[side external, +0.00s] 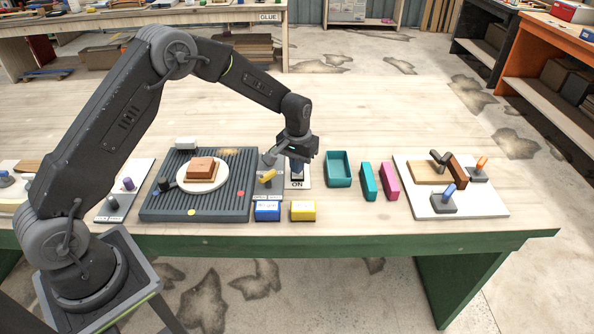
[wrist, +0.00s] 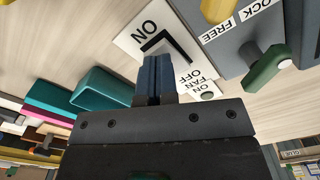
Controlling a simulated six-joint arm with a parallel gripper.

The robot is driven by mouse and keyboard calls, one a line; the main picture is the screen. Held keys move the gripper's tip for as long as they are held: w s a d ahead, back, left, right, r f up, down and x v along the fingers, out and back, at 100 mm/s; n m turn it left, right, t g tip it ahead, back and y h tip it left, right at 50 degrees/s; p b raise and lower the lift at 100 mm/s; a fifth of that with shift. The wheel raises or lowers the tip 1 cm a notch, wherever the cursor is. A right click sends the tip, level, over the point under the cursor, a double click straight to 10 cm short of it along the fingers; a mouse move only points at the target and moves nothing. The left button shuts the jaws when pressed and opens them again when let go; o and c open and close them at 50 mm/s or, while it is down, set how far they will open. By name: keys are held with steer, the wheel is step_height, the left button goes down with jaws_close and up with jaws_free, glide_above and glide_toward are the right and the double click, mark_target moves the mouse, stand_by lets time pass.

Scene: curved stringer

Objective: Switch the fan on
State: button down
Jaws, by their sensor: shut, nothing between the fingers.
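The fan switch is a white plate (side external: 304,183) marked ON, just left of the teal tray. In the wrist view the plate (wrist: 130,42) shows the words ON and FAN ON OFF, a black angular part (wrist: 170,42), and a small green dot (wrist: 207,96). My gripper (side external: 297,178) points down over the plate, fingers together with nothing between them. In the wrist view its blue fingertips (wrist: 156,60) lie over the plate beside the black part and hide some of it. I cannot tell whether they touch it or which way the switch is set. No fan is clearly seen.
Left of the plate is a panel with a yellow handle (side external: 267,177), then a ribbed dark board (side external: 228,207). A teal tray (side external: 339,183), teal and pink blocks, and a white board (side external: 480,208) lie to the right. Blue (side external: 267,212) and yellow (side external: 303,211) boxes stand in front.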

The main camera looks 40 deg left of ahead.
steer(key=shift+f, duration=0.8)
stand_by(0.4)
steer(key=shift+r, duration=3.55)
steer(key=shift+r, duration=0.15)
steer(key=s+d+r+m+t, duration=0.1)
steer(key=s+d+r+t, duration=0.2)
steer(key=s+r, duration=1.2)
steer(key=s+d+r+m+t, duration=0.1)
steer(key=s+r, duration=0.3)
steer(key=s, duration=1.2)
steer(key=shift+s+m+t, duration=0.25)
steer(key=shift+m+t, duration=0.25)
steer(key=shift+t, duration=0.3)
